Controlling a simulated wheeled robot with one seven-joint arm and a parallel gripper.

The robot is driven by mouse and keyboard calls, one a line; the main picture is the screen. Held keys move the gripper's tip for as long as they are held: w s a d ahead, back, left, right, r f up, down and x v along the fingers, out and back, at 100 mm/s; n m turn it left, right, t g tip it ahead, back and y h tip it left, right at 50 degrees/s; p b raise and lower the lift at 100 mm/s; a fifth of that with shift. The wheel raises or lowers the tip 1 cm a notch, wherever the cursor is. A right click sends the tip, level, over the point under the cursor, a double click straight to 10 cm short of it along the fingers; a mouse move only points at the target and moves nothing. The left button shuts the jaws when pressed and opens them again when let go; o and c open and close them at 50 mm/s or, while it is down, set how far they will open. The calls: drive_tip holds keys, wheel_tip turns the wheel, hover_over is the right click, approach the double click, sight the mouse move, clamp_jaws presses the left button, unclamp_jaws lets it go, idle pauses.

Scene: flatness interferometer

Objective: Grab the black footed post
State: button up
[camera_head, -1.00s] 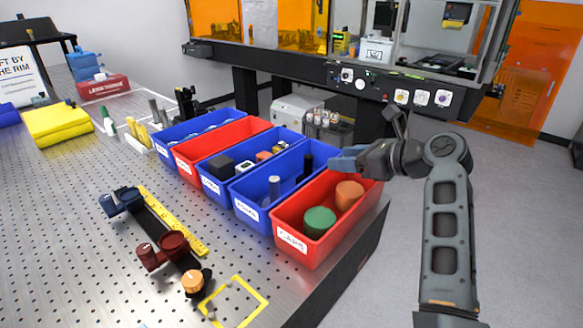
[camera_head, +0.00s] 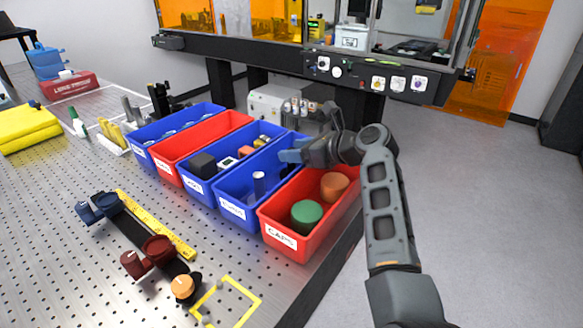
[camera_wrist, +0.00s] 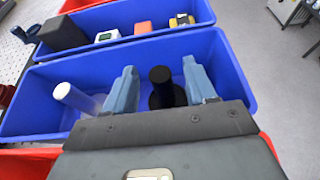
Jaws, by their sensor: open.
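The black footed post (camera_wrist: 161,88) stands upright in a blue bin (camera_wrist: 45,95), its round dark foot on the bin floor. In the wrist view it shows between the two blue fingers of my gripper (camera_wrist: 159,67), which is open, with gaps on both sides. I cannot tell how far the fingertips are above or short of it. A silver-white post (camera_head: 259,184) stands in the same bin, left of my gripper in the wrist view (camera_wrist: 78,98).
A red bin (camera_head: 283,242) with a green cap (camera_head: 306,214) and an orange cap (camera_head: 334,185) adjoins on the near side. Another blue bin (camera_head: 198,190) with small parts adjoins on the other side. A dark rail assembly (camera_head: 140,231) lies on the perforated table.

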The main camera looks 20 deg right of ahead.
clamp_jaws()
idle(0.5)
